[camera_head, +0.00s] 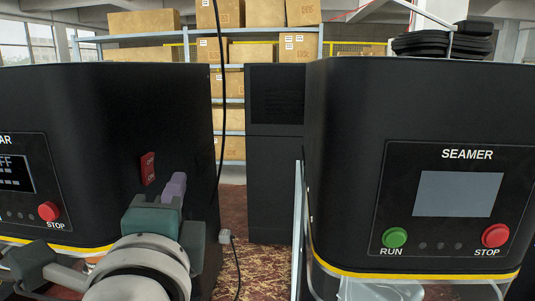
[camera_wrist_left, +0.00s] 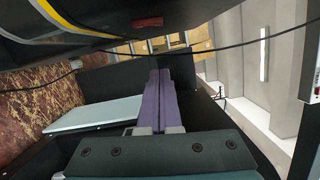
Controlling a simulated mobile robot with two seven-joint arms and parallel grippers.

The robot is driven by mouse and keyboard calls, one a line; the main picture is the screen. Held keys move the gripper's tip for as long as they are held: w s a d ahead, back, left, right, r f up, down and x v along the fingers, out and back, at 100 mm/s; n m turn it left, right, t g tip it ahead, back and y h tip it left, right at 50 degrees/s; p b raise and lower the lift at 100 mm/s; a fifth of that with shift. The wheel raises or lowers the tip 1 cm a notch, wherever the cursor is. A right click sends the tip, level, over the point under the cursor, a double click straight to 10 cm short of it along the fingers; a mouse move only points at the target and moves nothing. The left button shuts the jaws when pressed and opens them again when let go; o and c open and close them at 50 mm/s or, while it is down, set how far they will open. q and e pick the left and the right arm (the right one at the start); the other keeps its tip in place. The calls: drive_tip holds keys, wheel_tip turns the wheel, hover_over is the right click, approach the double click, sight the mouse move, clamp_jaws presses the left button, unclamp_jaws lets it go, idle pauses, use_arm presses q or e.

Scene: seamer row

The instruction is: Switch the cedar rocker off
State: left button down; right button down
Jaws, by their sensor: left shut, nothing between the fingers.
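The red rocker (camera_head: 148,168) is on the dark side of the left machine (camera_head: 110,110), whose cut-off label ends in "AR". It has small white lettering; I cannot tell which half is pressed in. That machine's screen (camera_head: 14,174) is cut by the picture edge and shows "FF". My left gripper (camera_head: 175,185) has purple fingers, shut and empty, just below and right of the rocker, apart from it in the picture. In the left wrist view the closed fingers (camera_wrist_left: 158,100) point toward the machine, and the red rocker (camera_wrist_left: 148,22) shows beyond their tips. My right gripper is not in view.
A red STOP button (camera_head: 49,211) is on the left machine's front. The seamer (camera_head: 420,110) stands at right with a blank screen, a green RUN button (camera_head: 394,238) and a red STOP button (camera_head: 495,235). A black cable (camera_head: 222,90) hangs between the machines.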

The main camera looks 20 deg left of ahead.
sight(154, 170)
use_arm(q)
drive_tip(key=w+a+p, duration=0.1)
drive_tip(key=a, duration=0.1)
drive_tip(key=w+a+p, duration=0.1)
drive_tip(key=a, duration=0.1)
drive_tip(key=w+a, duration=0.1)
drive_tip(key=a, duration=0.1)
drive_tip(key=shift+r+p, duration=0.3)
drive_tip(key=shift+p, duration=0.1)
